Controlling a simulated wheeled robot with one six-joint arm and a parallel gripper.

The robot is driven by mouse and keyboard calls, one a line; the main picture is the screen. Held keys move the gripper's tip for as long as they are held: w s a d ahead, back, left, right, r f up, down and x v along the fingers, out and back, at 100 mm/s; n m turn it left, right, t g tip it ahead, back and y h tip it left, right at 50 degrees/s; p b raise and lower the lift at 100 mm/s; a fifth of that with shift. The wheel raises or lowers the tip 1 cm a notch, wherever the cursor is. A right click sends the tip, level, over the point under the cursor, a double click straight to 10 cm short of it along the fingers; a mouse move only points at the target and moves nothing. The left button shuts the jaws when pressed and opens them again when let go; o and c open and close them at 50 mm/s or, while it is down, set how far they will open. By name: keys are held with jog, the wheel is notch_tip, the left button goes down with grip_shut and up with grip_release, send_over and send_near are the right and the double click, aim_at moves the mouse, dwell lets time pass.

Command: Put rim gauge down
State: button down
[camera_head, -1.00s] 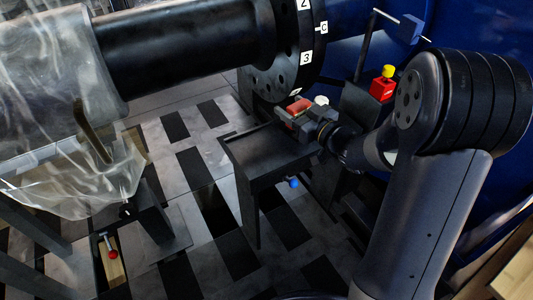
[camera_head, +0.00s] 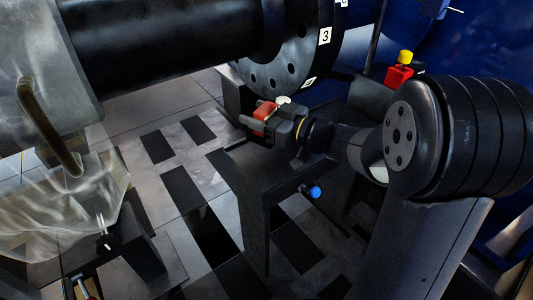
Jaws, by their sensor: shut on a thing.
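My gripper (camera_head: 264,120) is shut on a small red piece, which I take to be the rim gauge (camera_head: 265,109). The grey jaws hide part of it. The gripper points left from the arm, over the far part of a dark stand (camera_head: 262,178) and just below the numbered black disc (camera_head: 290,68). A small white round part (camera_head: 284,100) shows just behind the jaws; I cannot tell what it belongs to. Whether the red piece touches the stand is unclear.
A large black shaft (camera_head: 165,45) runs into the disc above the gripper. A red block with a yellow top (camera_head: 401,69) stands behind the arm. A blue knob (camera_head: 314,191) sticks out from the stand. Clear plastic sheeting (camera_head: 75,215) hangs at left.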

jog(key=shift+a+f, duration=0.1)
jog(key=shift+f, duration=0.1)
jog(key=shift+f+b, duration=2.55)
jog(key=shift+f, duration=2.2)
jog(key=shift+f, duration=0.1)
jog(key=shift+c, duration=2.4)
grip_release()
jog(key=shift+f, duration=0.1)
jog(key=shift+s+d, duration=0.1)
jog(key=shift+d, duration=0.1)
jog(key=p+v, duration=0.3)
jog(key=v, duration=0.8)
jog(key=shift+d, duration=0.25)
jog(key=shift+s, duration=0.1)
